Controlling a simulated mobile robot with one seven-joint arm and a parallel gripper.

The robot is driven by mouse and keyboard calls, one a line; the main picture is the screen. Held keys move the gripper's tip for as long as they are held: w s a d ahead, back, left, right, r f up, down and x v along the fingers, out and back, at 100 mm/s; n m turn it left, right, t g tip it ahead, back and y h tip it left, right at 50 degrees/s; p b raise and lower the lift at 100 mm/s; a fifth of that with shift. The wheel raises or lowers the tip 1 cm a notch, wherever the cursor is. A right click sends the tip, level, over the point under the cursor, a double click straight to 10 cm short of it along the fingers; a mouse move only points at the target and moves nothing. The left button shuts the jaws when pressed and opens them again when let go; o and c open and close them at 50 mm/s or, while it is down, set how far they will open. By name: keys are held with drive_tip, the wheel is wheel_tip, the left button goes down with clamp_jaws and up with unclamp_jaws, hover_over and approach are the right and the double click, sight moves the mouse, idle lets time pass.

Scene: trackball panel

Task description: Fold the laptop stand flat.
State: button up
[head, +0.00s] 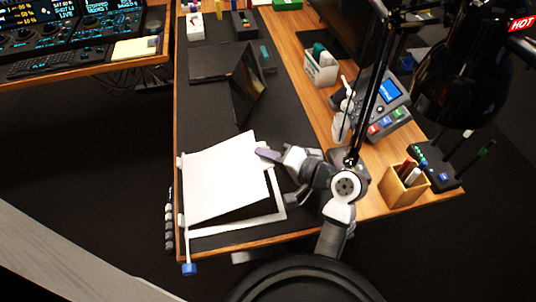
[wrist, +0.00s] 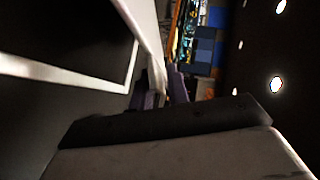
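The laptop stand stands at the front of the desk in the head view. Its white top panel (head: 218,178) is raised at a slant above a white base frame (head: 265,222), with a dark gap between them at the front right. My gripper (head: 263,153) is at the panel's upper right edge. In the wrist view the panel's thin white edge (wrist: 148,40) runs down between the two purplish fingers (wrist: 161,88) of my gripper, which look closed on it. The exact contact is dark and partly hidden.
A dark open laptop-like screen (head: 248,85) stands behind the stand on the black desk mat (head: 210,112). To the right are a phone-like console (head: 385,100), a wooden pen box (head: 404,185) and a black lamp (head: 460,75). The mat left of the screen is clear.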

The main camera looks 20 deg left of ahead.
clamp_jaws()
drive_tip(key=shift+w+d+f+m+y+b, duration=0.15)
drive_tip(key=shift+d+f+m+y+b, duration=0.1)
drive_tip(key=shift+f+b, duration=0.35)
drive_tip(key=shift+w+d+f+m+y+b, duration=0.15)
drive_tip(key=shift+f+y+b, duration=0.1)
drive_tip(key=shift+f, duration=0.55)
drive_tip(key=shift+o, duration=1.6)
unclamp_jaws()
